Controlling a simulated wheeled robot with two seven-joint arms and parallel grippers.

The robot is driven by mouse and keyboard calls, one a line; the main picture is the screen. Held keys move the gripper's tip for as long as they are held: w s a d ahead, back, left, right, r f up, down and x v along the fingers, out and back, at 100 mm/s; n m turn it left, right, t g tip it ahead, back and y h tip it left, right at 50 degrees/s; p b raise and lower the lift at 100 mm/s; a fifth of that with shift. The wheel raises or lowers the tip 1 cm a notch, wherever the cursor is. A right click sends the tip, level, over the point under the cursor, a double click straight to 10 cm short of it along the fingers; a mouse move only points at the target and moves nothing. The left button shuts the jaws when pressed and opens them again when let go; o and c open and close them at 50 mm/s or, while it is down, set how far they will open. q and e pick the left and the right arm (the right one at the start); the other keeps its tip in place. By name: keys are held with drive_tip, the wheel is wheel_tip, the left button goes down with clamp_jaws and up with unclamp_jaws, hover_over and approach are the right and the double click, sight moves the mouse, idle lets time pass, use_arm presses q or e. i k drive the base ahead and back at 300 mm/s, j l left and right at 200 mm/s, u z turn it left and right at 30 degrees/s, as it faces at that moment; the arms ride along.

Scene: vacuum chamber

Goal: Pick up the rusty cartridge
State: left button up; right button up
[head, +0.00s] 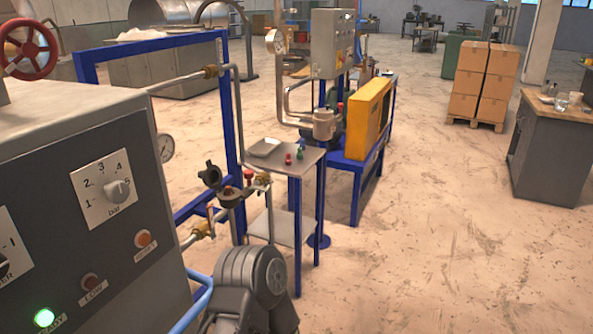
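I cannot make out a rusty cartridge for certain. A dark round housing (231,196) on the pipework beside the panel has a black cap (210,175) standing off to its left; its inside is too small to read. On the small grey side table (301,168) are a pale shallow tray (265,147), a small red item (288,158) and a small green item (300,154), too small to identify.
A grey control panel (60,190) with knobs and a lit green lamp fills the near left. A blue frame (150,47) and pipes stand behind it. A yellow unit (368,118) is behind the side table. Stacked boxes (483,85) and a workbench (550,150) stand right; floor between is clear.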

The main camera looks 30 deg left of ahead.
sight(228, 188)
drive_tip(key=i+l+u, duration=0.1)
drive_tip(key=i+u, duration=0.25)
drive_tip(key=i, duration=0.2)
drive_tip(key=i+l+u, duration=0.2)
drive_tip(key=i+u, duration=0.15)
drive_tip(key=i, duration=0.15)
drive_tip(key=i+l+u, duration=0.55)
drive_tip(key=u, duration=0.2)
drive_tip(key=i+l+u, duration=0.65)
drive_tip(key=u, duration=0.2)
drive_tip(key=i+l+u, duration=0.15)
drive_tip(key=l+u, duration=0.7)
drive_tip(key=l, duration=0.15)
drive_tip(key=i, duration=0.05)
